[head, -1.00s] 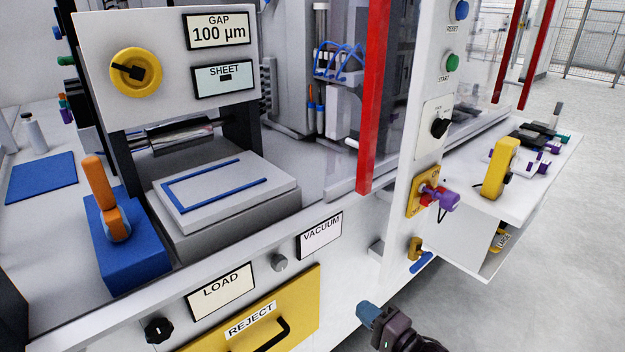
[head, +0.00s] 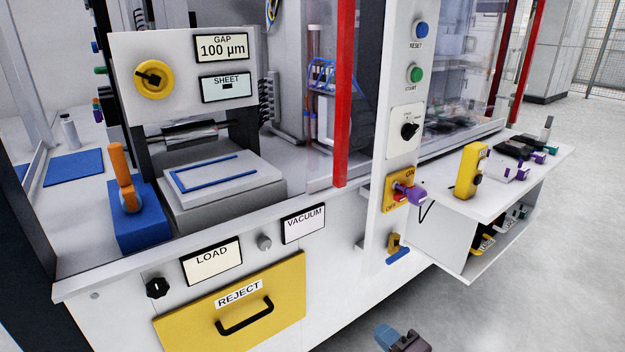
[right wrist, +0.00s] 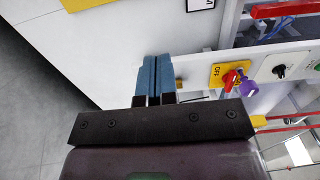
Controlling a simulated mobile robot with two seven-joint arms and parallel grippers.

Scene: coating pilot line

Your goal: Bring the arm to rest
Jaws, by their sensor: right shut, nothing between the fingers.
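My right gripper (head: 386,338) shows at the bottom edge of the head view, in front of the machine and below the post with the switches. In the right wrist view its blue fingers (right wrist: 156,76) are together with nothing between them. It touches nothing that I can see. My left gripper is not in view.
The coating machine's white front has a yellow REJECT drawer (head: 232,300). A yellow switch plate (head: 397,192) with a red switch and a purple padlock (head: 415,194) sits on the post. A white side shelf (head: 520,180) juts out at the right. Grey floor (head: 540,300) is clear there.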

